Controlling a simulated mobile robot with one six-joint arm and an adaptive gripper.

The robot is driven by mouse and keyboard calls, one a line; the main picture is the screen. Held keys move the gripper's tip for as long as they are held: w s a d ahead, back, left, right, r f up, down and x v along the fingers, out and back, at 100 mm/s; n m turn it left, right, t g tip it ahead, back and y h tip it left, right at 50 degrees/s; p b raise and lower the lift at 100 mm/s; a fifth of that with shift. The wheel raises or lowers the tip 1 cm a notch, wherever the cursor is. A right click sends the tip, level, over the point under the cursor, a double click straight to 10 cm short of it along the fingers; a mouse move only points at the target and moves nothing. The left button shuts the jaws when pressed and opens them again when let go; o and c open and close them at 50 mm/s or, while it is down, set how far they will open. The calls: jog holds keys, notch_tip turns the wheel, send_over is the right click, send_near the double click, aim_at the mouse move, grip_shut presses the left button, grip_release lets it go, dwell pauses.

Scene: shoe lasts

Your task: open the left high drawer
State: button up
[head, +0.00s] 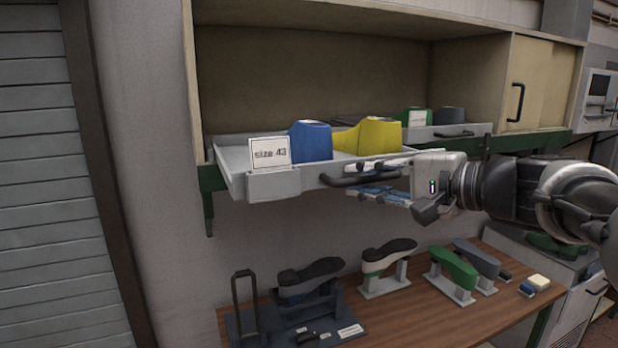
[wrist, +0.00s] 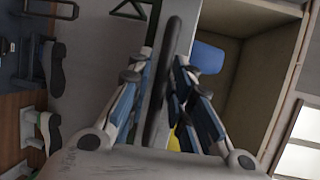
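The left high drawer (head: 312,181) is a light grey tray with a "size 43" card (head: 270,152) at its front left corner. It stands out from the cabinet, further forward than the drawer to its right. It holds a blue last (head: 311,141) and a yellow last (head: 368,137). Its dark bar handle (head: 345,181) is on the front. My gripper (head: 376,181) is at the right part of this handle. In the wrist view, the handle (wrist: 163,75) runs between the two spread fingers of my gripper (wrist: 163,62), with no clear grip on it.
The right high drawer (head: 440,131) sits further back with green and grey lasts. Below is a wooden table (head: 405,318) with several lasts on stands and a dark tool tray (head: 245,325). A sliding cabinet door (head: 540,85) is at the right. The wall below the drawer is clear.

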jog(key=shift+c, duration=0.5)
grip_shut()
jog(key=w, duration=0.1)
jog(key=w+a, duration=0.1)
jog(key=w, duration=0.2)
jog(key=shift+w+a, duration=0.2)
jog(key=shift+a, duration=0.05)
jog(key=shift+c, duration=0.5)
grip_release()
jog(key=shift+s+d, duration=0.1)
jog(key=shift+s, duration=0.15)
jog(key=shift+o, duration=1)
